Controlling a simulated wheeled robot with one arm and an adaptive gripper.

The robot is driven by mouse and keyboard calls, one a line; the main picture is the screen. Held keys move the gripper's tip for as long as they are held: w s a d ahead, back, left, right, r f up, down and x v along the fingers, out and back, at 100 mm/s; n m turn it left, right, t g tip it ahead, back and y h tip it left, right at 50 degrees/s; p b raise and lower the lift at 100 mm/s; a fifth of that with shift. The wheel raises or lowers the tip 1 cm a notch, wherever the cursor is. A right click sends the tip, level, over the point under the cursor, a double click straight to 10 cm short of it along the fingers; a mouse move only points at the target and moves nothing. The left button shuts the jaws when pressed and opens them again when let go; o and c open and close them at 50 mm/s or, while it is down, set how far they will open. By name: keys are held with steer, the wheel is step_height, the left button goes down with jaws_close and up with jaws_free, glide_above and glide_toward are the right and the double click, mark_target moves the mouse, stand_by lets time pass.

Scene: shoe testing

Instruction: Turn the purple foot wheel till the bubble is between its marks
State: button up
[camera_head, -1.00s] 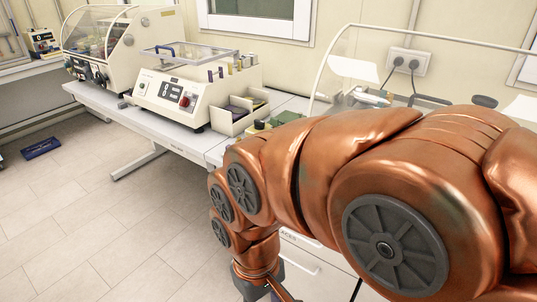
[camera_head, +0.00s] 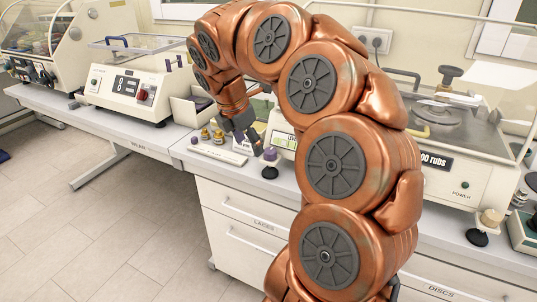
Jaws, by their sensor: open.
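A purple foot wheel (camera_head: 270,154) sits above a black foot (camera_head: 270,172) at the front left corner of a cream rub-testing machine (camera_head: 455,180). My gripper (camera_head: 245,143) is open, fingers pointing down, above the bench just left of the purple wheel. It looks apart from the wheel, though the gap is hard to judge. A beige foot wheel (camera_head: 491,217) on a black foot shows at the machine's front right. I cannot make out the bubble or its marks. My copper arm hides much of the machine's front.
Small yellow-topped bottles (camera_head: 205,133) and a flat pale plate (camera_head: 219,153) lie left of my gripper. A cream instrument with a display (camera_head: 128,88) stands farther left. Drawers (camera_head: 245,209) are below the bench (camera_head: 190,150). The floor at left is clear.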

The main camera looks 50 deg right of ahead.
steer(key=n, duration=0.1)
glide_toward(269, 150)
steer(key=f, duration=0.2)
steer(key=shift+n+h, duration=0.3)
steer(key=x, duration=0.7)
steer(key=shift+d+f, duration=0.15)
steer(key=shift+f, duration=0.05)
steer(key=c, duration=1.1)
steer(key=shift+c, duration=0.2)
